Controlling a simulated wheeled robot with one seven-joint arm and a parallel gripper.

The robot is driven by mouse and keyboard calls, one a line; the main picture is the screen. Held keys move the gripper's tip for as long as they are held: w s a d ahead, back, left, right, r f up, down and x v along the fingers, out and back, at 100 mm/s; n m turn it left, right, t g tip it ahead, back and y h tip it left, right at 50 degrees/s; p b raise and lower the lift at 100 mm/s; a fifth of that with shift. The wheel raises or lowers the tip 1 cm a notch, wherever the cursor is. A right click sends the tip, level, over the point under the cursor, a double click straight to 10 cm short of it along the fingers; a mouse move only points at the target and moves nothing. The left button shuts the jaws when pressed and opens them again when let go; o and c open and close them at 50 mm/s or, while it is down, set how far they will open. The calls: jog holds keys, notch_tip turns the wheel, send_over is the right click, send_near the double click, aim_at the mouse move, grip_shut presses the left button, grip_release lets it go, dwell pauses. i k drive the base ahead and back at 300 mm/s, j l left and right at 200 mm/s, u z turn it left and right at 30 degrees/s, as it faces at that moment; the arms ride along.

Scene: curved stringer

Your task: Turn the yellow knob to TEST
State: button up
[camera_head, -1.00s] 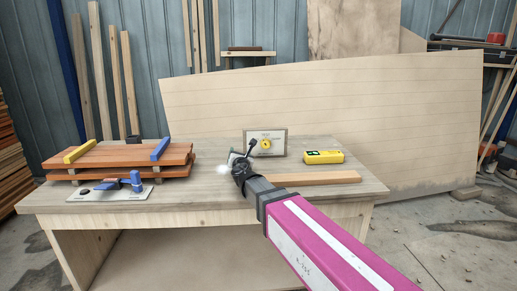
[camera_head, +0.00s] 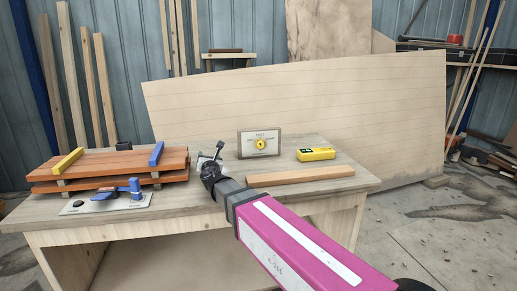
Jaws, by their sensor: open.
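The panel has dark lettering above the knob, too small to read, so I cannot tell the knob's setting. My gripper (camera_head: 217,150) is open, to the left of the panel and apart from it. The knob is in clear view and nothing covers it. My magenta arm reaches in from the lower right.
A yellow device (camera_head: 316,154) lies right of the panel. A wooden strip (camera_head: 300,174) lies in front. Stacked reddish boards (camera_head: 110,166) and a plate with a blue-handled tool (camera_head: 107,203) are on the left of the workbench (camera_head: 200,214). A large plywood sheet (camera_head: 300,95) leans behind.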

aim_at(260, 143)
jog(key=i+l, duration=0.1)
jog(key=l, duration=0.5)
jog(key=i+l, duration=0.1)
jog(key=l, duration=0.55)
